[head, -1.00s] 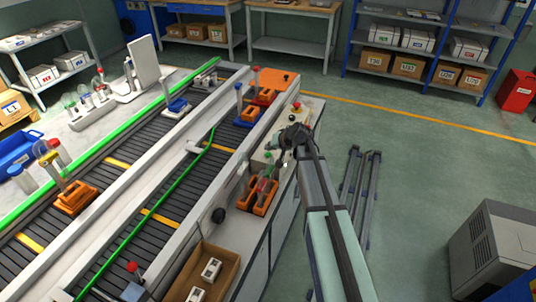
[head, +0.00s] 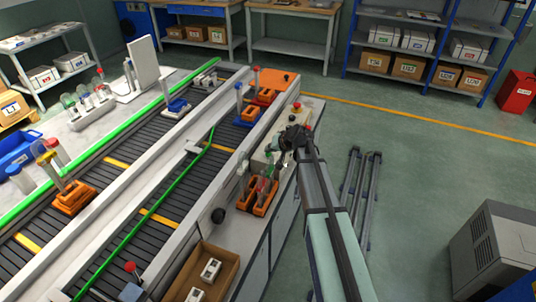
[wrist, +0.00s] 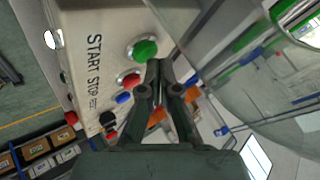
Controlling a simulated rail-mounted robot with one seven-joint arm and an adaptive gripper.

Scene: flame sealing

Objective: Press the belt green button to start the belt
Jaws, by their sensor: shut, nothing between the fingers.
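The belt's control box (wrist: 85,30) is pale, with START and STOP lettering, in the wrist view. Its green button (wrist: 145,49) sits beside START, with a red button (wrist: 129,80) beside STOP. My gripper (wrist: 160,63) is shut and empty. Its tips appear just beside the green button, overlapping its lower right edge in the picture; I cannot tell whether they touch. In the head view, my gripper (head: 284,160) is over the side bench by the belt, and the green button is not clearly visible there.
Clear curved glass (wrist: 240,55) fills the wrist view's right side. In the head view, an orange holder (head: 264,200) with glassware stands near my gripper. A cardboard box (head: 222,262) is nearer.

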